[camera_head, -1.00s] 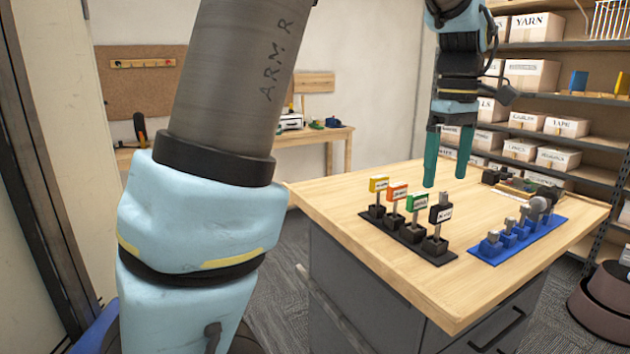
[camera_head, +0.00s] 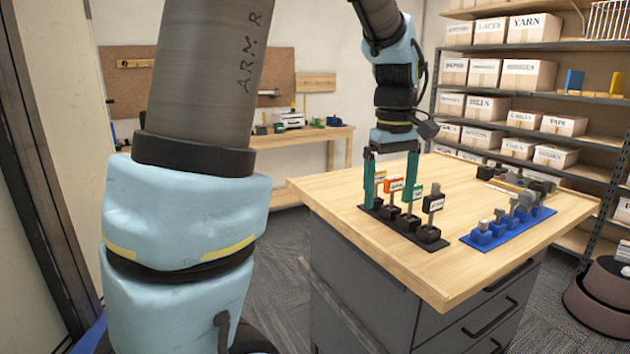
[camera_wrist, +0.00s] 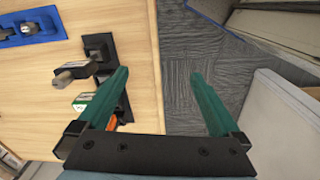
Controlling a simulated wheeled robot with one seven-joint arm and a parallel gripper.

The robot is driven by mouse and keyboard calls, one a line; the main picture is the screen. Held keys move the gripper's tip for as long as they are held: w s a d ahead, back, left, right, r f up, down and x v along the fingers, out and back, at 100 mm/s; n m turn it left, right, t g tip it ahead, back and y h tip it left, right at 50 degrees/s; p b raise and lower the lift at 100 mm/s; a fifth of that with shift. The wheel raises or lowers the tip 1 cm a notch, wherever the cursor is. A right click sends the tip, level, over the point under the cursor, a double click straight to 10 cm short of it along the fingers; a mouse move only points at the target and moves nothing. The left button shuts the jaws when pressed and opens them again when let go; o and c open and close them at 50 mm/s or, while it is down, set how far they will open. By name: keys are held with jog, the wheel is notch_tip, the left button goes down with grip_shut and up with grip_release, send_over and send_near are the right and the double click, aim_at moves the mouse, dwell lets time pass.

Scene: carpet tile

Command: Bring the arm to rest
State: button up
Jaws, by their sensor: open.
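My gripper (camera_head: 390,182) is open, with two green fingers pointing down. In the head view it hangs at the left part of the wooden table, in front of or over the black rack (camera_head: 380,216). In the wrist view (camera_wrist: 165,100) the fingers are wide apart, with nothing between them but the table edge and grey carpet. The rack holds several upright pieces with coloured tags, including an orange tag (camera_head: 393,186), a green tag (camera_head: 413,193) and a black tag (camera_head: 434,199). My fingers partly hide the rack and some tags.
The wooden table (camera_head: 330,191) has drawers below. A blue rack (camera_head: 500,238) with several grey-topped pieces is at its right. Shelves with boxes (camera_head: 535,75) stand behind. A bench (camera_head: 300,136) is against the back wall. Carpet (camera_head: 285,262) is open left of the table.

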jog(key=s+a+f+m, duration=0.1)
jog(key=s+a+f, duration=0.1)
jog(key=a, duration=0.5)
jog(key=s+a+f+m+t, duration=0.1)
jog(key=s+a+f+m, duration=0.1)
jog(key=a+f, duration=0.3)
jog(key=s+a+f+m, duration=0.2)
jog(key=a+f, duration=0.2)
jog(key=a, duration=0.5)
jog(key=shift+s+f, duration=0.15)
jog(key=shift+s, duration=0.05)
jog(key=shift+a, duration=0.1)
dwell(0.4)
